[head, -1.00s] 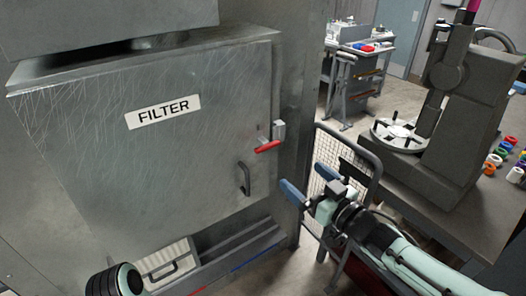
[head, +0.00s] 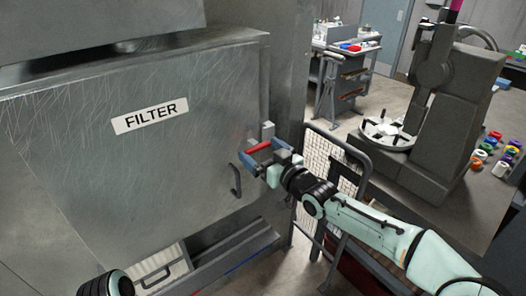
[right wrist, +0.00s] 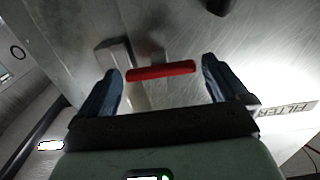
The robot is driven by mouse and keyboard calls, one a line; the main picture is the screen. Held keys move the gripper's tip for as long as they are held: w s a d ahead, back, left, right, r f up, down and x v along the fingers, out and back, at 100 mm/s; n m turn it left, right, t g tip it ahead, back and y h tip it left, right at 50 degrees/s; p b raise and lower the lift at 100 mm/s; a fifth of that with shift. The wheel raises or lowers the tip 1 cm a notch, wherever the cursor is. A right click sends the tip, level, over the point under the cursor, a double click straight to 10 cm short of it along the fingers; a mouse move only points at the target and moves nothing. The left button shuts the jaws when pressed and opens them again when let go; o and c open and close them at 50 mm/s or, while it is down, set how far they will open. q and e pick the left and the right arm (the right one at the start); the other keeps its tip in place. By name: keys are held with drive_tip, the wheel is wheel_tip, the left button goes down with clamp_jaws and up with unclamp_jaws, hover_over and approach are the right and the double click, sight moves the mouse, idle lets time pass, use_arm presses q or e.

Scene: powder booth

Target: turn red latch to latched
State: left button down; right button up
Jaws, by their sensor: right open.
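The red latch (head: 258,146) has a red bar handle on a grey bracket at the right edge of the filter door (head: 190,165). Its bar lies nearly level, tilted slightly up to the right. My right gripper (head: 262,153) is at the latch, with its blue fingers open on either side of the bar. In the right wrist view the red bar (right wrist: 160,70) spans between the two fingertips, with small gaps at its ends. Contact cannot be told. My left gripper is not in view.
A dark door handle (head: 236,180) sits just below and left of the latch. A wire mesh guard (head: 313,165) stands to the right, and a dark machine with a round plate (head: 388,133) is beyond it. A workbench (head: 345,60) is at the back.

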drive_tip(key=c, duration=0.9)
drive_tip(key=shift+o, duration=0.3)
